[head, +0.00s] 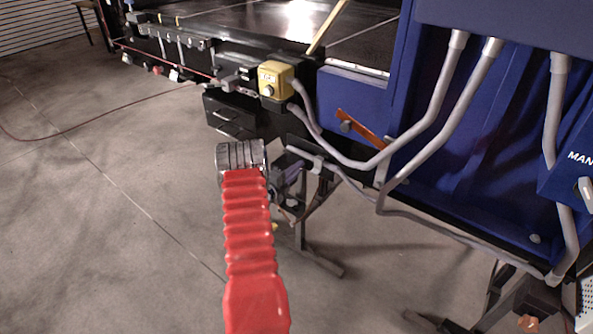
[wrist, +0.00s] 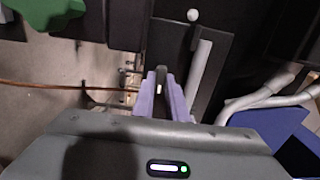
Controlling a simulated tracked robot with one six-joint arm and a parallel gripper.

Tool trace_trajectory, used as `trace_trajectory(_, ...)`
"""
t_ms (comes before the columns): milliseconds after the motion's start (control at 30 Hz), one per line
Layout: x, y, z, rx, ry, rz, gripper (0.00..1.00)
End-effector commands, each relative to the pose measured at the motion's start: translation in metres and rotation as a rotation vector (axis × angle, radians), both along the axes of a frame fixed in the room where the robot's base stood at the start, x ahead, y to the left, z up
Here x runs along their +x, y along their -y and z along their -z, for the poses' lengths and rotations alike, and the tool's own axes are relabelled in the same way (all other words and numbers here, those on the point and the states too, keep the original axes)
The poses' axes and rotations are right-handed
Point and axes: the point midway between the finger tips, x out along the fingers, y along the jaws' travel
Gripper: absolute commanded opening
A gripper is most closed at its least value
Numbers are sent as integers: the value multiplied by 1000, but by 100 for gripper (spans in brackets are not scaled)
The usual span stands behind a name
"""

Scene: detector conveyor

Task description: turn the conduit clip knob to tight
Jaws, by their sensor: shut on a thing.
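My gripper (wrist: 161,78), with two purple fingers, is shut on a narrow dark piece (wrist: 160,82), which I take to be the conduit clip knob. The fingers hide most of it, and I cannot read its setting. A grey conduit (wrist: 201,76) runs close to the right of the fingers without visible contact. In the head view my gripper (head: 293,178) is small and dark, just below the conduit's end (head: 303,155), under the conveyor edge. The knob itself is hidden there behind my wrist and fingers.
A yellow box (head: 276,80) with a round button is on the conveyor side. An orange lever (head: 362,130) is on the blue housing (head: 350,98). Grey conduits (head: 440,105) hang at right. Black stand legs (head: 318,262) are below. The floor (head: 120,220) at left is clear.

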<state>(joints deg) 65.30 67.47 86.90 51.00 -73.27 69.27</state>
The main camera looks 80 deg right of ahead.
Motion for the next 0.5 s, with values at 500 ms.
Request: trace_trajectory(500,1,1,1,-11,34,-3,0)
